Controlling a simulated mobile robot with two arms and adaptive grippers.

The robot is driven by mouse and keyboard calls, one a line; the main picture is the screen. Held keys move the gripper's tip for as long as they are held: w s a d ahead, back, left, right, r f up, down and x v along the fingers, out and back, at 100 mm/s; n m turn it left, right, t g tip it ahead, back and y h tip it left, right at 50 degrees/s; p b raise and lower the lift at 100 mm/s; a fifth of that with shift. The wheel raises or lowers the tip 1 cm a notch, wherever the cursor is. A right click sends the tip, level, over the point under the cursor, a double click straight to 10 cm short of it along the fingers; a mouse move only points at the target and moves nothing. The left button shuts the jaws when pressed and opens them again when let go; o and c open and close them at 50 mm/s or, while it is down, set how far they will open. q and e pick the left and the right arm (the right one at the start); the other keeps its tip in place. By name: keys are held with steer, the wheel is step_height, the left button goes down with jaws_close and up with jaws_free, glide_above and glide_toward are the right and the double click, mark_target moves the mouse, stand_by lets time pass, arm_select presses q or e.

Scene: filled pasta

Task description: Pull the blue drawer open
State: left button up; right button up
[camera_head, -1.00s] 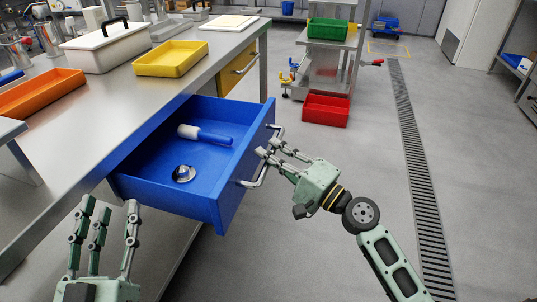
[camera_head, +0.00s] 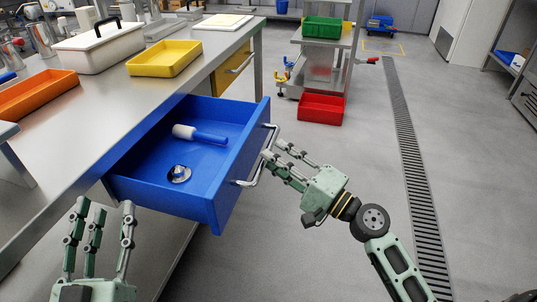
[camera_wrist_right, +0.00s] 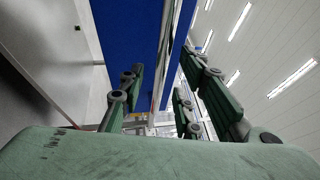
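The blue drawer (camera_head: 228,187) stands pulled out from under the steel worktop. A white-and-blue handled tool (camera_head: 200,134) and a small round silver object (camera_head: 179,174) lie inside it. A silver bar handle (camera_head: 247,183) is on its front. My right gripper (camera_head: 272,152) is just in front of the handle, with its fingers spread. Its fingertips are close to the bar; whether they touch it is unclear. In the right wrist view, the spread fingers (camera_wrist_right: 157,88) are near the blue drawer front (camera_wrist_right: 130,35). My left gripper (camera_head: 101,212) is open and empty at the lower left, apart from the drawer.
The worktop (camera_head: 105,110) carries a yellow tray (camera_head: 165,58), an orange tray (camera_head: 38,94) and a white lidded box (camera_head: 100,47). A yellow drawer (camera_head: 233,68) is farther along. A red bin (camera_head: 321,109) stands by a trolley.

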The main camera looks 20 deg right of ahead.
steer(key=v, duration=0.9)
